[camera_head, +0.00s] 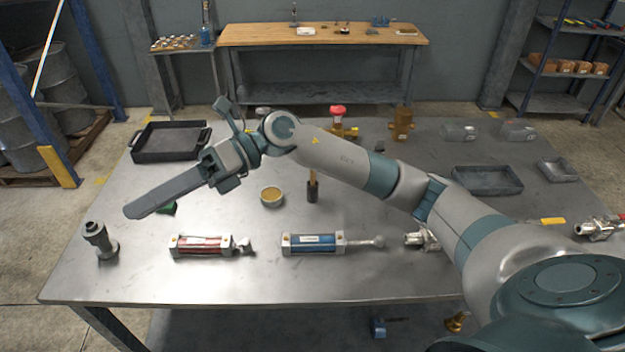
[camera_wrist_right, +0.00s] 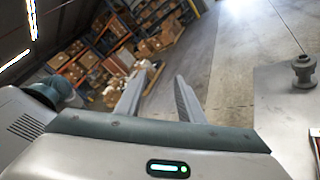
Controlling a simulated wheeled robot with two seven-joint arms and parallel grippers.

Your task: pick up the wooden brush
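The wooden brush (camera_head: 312,188) stands on the metal table near its middle, with a light wooden handle at the top and a dark lower end. It is under my right forearm in the head view and does not show in the wrist view. My right gripper (camera_head: 150,201) is left of the brush, raised over the left part of the table and pointing left. In the right wrist view the gripper (camera_wrist_right: 160,84) has its two fingers apart with nothing between them. My left gripper is not in view.
A round tin (camera_head: 271,196) stands left of the brush. A red cylinder (camera_head: 203,245) and a blue cylinder (camera_head: 313,243) lie in front. A grey flanged fitting (camera_head: 99,240) stands at left; black trays (camera_head: 168,142) (camera_head: 487,180) are farther back. The front table strip is clear.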

